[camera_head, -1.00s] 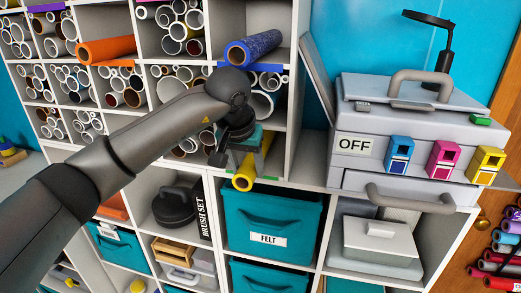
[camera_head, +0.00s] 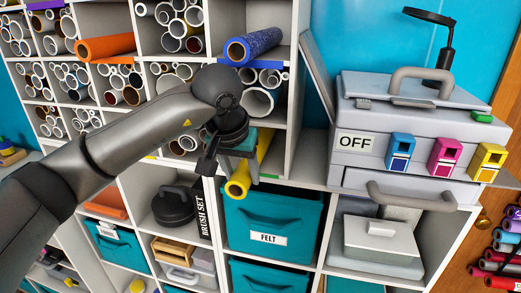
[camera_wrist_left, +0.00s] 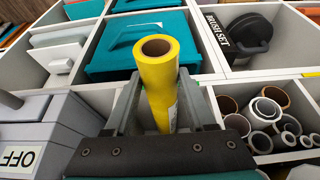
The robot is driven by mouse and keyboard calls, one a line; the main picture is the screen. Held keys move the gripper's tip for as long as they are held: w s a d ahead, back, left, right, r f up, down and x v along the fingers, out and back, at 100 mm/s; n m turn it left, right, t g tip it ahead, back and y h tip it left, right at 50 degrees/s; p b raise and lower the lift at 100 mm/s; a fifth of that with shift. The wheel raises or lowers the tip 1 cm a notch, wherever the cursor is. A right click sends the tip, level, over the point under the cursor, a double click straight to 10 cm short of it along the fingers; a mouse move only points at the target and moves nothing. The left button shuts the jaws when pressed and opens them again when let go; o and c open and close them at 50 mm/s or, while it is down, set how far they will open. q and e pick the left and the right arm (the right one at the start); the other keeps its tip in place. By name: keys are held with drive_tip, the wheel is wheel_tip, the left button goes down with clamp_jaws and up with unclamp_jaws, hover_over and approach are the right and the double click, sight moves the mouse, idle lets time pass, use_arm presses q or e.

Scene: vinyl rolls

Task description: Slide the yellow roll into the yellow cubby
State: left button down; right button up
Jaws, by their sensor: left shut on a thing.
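The yellow roll (camera_head: 237,188) is held by my left gripper (camera_head: 240,168) in front of the shelf, just above the teal felt bin. In the head view it slants, its near end low and its far part (camera_head: 264,145) up to the right, partly hidden by the gripper. In the left wrist view the yellow roll (camera_wrist_left: 158,85) stands between the two fingers of the left gripper (camera_wrist_left: 160,110), its open end facing the camera. My right gripper is not in view.
Cubbies around hold white-ended rolls, an orange roll (camera_head: 105,48) and a blue roll (camera_head: 252,46) sticking out. A green strip (camera_head: 285,178) marks one shelf edge. The felt bin (camera_head: 275,222) is below. A grey machine (camera_head: 405,130) stands to the right.

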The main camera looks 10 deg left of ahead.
use_arm(q)
drive_tip(key=s+b, duration=1.4)
drive_tip(key=s, duration=1.2)
drive_tip(key=shift+a+b, duration=0.4)
drive_tip(key=shift+a, duration=0.05)
idle(0.7)
wheel_tip(320, 180, up, 3)
drive_tip(key=p, duration=0.3)
idle(0.4)
